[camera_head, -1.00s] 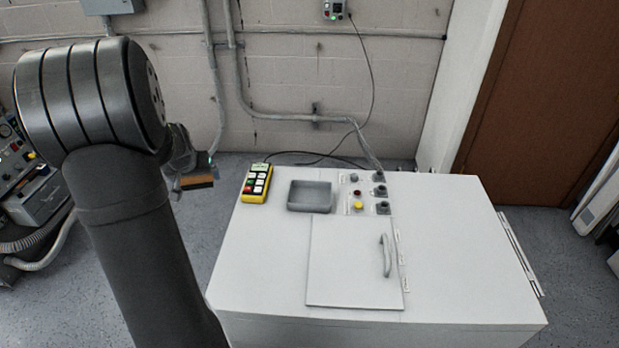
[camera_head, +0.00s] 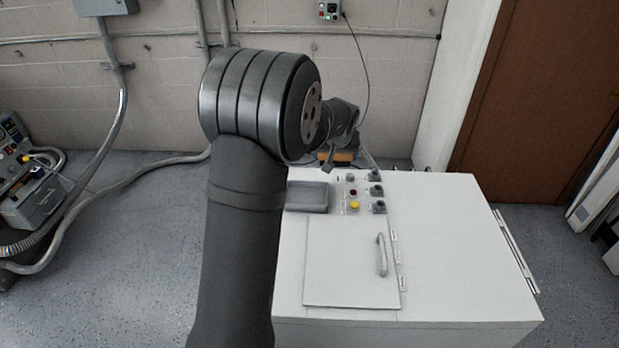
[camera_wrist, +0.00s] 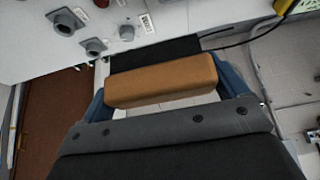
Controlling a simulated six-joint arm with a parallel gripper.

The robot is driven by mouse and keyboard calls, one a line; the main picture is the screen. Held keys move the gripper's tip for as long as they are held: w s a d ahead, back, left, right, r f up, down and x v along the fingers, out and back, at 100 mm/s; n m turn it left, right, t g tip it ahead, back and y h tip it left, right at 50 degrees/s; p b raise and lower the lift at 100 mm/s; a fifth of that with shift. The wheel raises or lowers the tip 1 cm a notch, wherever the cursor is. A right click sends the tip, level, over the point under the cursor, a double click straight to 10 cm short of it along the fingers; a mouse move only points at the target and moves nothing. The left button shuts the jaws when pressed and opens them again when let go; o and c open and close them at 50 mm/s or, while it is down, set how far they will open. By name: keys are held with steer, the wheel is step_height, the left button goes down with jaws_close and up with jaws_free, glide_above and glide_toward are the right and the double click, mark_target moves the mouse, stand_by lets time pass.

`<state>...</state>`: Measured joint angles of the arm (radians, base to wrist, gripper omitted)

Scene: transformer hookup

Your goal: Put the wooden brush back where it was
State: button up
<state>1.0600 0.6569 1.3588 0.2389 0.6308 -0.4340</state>
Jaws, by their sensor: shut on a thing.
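The wooden brush (camera_wrist: 160,82) has a tan wooden block and dark bristles (camera_wrist: 155,53). My gripper (camera_wrist: 165,75) is shut on it in the wrist view, with a blue finger at each end of the block. In the head view the brush (camera_head: 343,156) shows as a small tan strip at the far edge of the white cabinet, held by my gripper (camera_head: 334,154), which is partly hidden behind my arm. The brush is in the air; its exact height above the cabinet is hard to tell.
The white cabinet top (camera_head: 450,250) carries a grey tray (camera_head: 307,196), knobs and buttons (camera_head: 354,192), and a hatch with a handle (camera_head: 381,255). A yellow pendant (camera_wrist: 296,6) shows at the wrist view's corner.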

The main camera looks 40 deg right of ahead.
steer(key=shift+s+d, duration=0.45)
steer(key=shift+s, duration=0.05)
steer(key=shift+w+f, duration=0.1)
steer(key=shift+w, duration=0.05)
glide_above(310, 172)
steer(key=s+a, duration=0.1)
steer(key=f, duration=0.6)
steer(key=shift+s+a+f, duration=0.15)
steer(key=shift+s+f, duration=0.05)
steer(key=shift+f, duration=2.1)
steer(key=shift+f, duration=0.15)
steer(key=o, duration=0.7)
